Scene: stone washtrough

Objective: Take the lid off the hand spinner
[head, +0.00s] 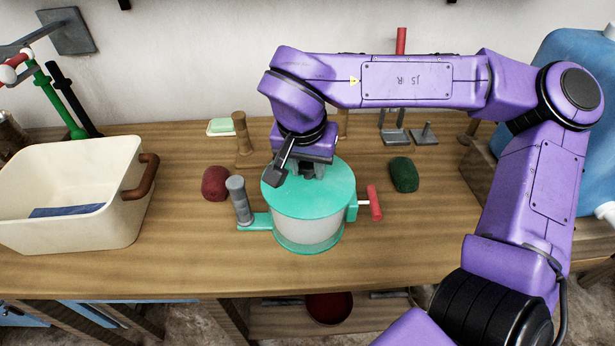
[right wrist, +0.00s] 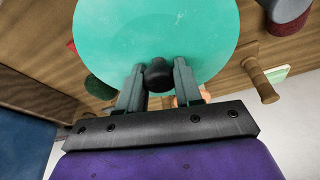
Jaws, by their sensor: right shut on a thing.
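The hand spinner has a clear drum (head: 306,231) in a teal base, with a grey upright handle (head: 238,200) on its left and a red handle (head: 375,203) on its right. Its round teal lid (head: 325,198) is on top of the drum; I cannot tell whether it is seated or slightly raised. My right gripper (head: 307,172) is over the lid from behind. In the right wrist view its fingers (right wrist: 157,82) are shut on the lid's dark knob (right wrist: 158,72). The lid fills the upper middle of that view. My left gripper is not in view.
A cream basin (head: 85,195) with a brown handle stands at the left. A dark red lump (head: 215,183) and a green lump (head: 404,174) flank the spinner. Soap (head: 221,126) lies behind, and a blue container (head: 575,85) stands at the right. The bench front is clear.

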